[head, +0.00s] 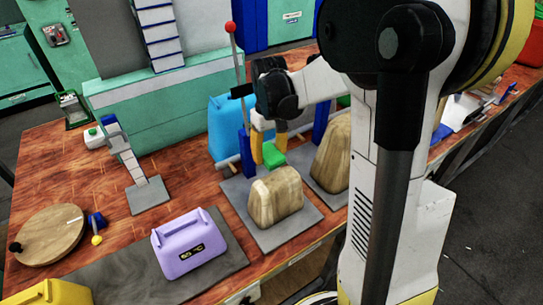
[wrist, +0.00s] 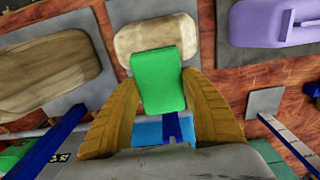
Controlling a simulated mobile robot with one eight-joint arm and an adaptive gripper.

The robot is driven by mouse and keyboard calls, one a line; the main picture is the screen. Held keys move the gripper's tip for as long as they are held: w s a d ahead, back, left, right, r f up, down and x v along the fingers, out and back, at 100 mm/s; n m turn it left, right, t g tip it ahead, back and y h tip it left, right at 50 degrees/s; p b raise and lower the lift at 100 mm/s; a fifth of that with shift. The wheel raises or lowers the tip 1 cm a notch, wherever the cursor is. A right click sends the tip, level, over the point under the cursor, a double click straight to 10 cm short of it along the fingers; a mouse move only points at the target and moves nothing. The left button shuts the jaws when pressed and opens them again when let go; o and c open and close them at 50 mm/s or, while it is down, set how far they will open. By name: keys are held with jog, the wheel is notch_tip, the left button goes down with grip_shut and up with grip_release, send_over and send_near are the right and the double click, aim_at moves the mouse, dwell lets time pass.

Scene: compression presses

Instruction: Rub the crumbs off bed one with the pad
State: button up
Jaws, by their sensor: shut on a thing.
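My gripper (head: 274,148) is shut on a green pad (head: 272,155), held up behind a rounded wooden block. In the wrist view the pad (wrist: 158,80) sits between the yellow fingers (wrist: 155,90) and overlaps the wooden block beyond. That wooden block (head: 275,196) stands on a grey plate (head: 285,233); it also shows in the wrist view (wrist: 150,34). A second wooden block (head: 333,152) stands on another grey plate (head: 334,198) to the right. I cannot tell which plate is bed one. No crumbs can be made out on the visible plate parts.
A lever with a red knob (head: 231,27) rises beside my gripper. A blue container (head: 223,125) stands behind. A purple container (head: 188,244) sits on a dark mat (head: 130,277) at front left. A round wooden board (head: 50,235) lies far left.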

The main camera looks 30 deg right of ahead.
jog(key=shift+s+r+p, duration=0.15)
jog(key=shift+r+p, duration=0.85)
jog(key=shift+r, duration=0.8)
